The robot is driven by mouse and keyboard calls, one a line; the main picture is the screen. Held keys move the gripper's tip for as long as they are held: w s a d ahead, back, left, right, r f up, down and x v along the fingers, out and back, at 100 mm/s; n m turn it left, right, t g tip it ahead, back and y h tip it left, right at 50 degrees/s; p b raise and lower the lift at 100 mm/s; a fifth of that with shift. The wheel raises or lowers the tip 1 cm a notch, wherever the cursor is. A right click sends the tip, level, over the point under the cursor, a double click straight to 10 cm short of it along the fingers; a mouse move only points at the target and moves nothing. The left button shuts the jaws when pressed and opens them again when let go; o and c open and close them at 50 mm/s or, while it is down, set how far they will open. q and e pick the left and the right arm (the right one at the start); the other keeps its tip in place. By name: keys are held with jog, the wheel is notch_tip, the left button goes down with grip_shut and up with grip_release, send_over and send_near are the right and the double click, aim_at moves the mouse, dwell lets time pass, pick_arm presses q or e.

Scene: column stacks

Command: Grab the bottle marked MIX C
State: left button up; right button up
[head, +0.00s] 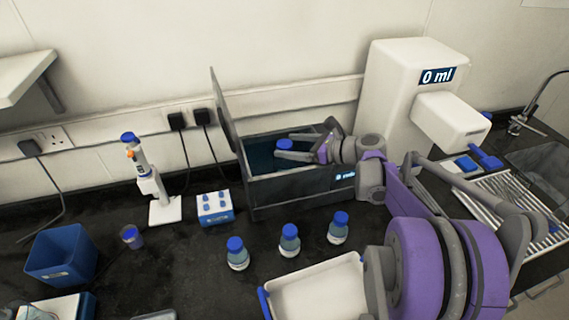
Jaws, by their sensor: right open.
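My right gripper (285,146) is open and reaches into a dark open-topped box (300,190) from the right. A blue-capped item (284,144) shows between its fingertips; its body is hidden and I cannot tell whether the fingers touch it. Three blue-capped bottles stand upright on the counter in front of the box: a left one (238,260), a middle one (290,246) and a right one (337,235). The lettering on their labels is too small to read, so I cannot tell which is MIX C. My left gripper is not in view.
The box's raised lid (223,112) stands at its left. A white tray (318,292) lies in front of the bottles. A blue-and-white rack (215,213), a pipette stand (166,211) and a blue bin (60,258) are at left. A white dispenser (395,85) stands behind my right arm.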

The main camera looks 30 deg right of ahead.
grip_shut()
jog(key=shift+r, duration=0.15)
dwell(0.5)
